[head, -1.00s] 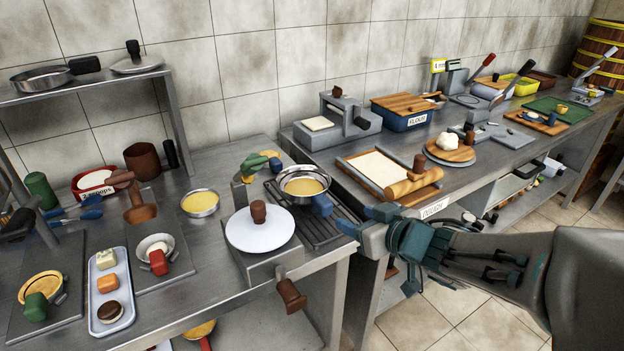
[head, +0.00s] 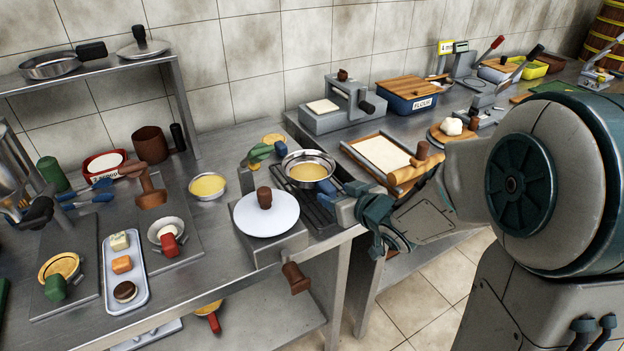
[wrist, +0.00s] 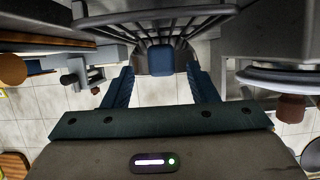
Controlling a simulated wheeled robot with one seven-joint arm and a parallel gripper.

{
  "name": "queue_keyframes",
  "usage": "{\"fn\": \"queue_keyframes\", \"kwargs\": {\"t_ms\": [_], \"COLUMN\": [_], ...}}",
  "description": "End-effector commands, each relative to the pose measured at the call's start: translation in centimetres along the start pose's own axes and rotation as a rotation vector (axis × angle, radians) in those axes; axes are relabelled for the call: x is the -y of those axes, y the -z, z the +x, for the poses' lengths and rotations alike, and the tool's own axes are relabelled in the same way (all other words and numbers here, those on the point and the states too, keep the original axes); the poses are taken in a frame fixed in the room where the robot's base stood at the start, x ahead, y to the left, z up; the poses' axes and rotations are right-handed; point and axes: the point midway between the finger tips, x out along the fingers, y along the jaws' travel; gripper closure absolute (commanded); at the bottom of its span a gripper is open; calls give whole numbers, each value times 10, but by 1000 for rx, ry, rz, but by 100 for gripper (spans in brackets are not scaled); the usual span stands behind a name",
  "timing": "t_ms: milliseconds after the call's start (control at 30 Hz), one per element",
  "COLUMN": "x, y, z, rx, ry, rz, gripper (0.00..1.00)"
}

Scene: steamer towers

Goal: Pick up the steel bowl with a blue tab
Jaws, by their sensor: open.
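The steel bowl (head: 309,157) holds something yellow and rests on the dark slotted rack at the right end of the near counter. Its blue tab (head: 326,187) points toward my gripper (head: 343,200). In the wrist view the blue tab (wrist: 160,61) sits ahead between my two fingertips, centred, with visible space on both sides. My gripper is open and not closed on the tab. The exact depth between fingertips and tab is hard to tell.
A white round plate with a brown knob (head: 266,214) stands on a grey device just left of the bowl. Green-handled items (head: 262,151) lie behind it. A second steel bowl (head: 207,186) sits further left. A rolling pin (head: 415,167) is to the right.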

Motion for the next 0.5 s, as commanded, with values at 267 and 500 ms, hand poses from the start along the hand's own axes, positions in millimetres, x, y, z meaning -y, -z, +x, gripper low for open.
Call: {"fn": "queue_keyframes", "kwargs": {"t_ms": [267, 500], "x": [2, 2], "y": [-1, 0], "z": [38, 44], "rx": [1, 0], "ry": [2, 0], "rz": [0, 0], "gripper": [47, 47]}}
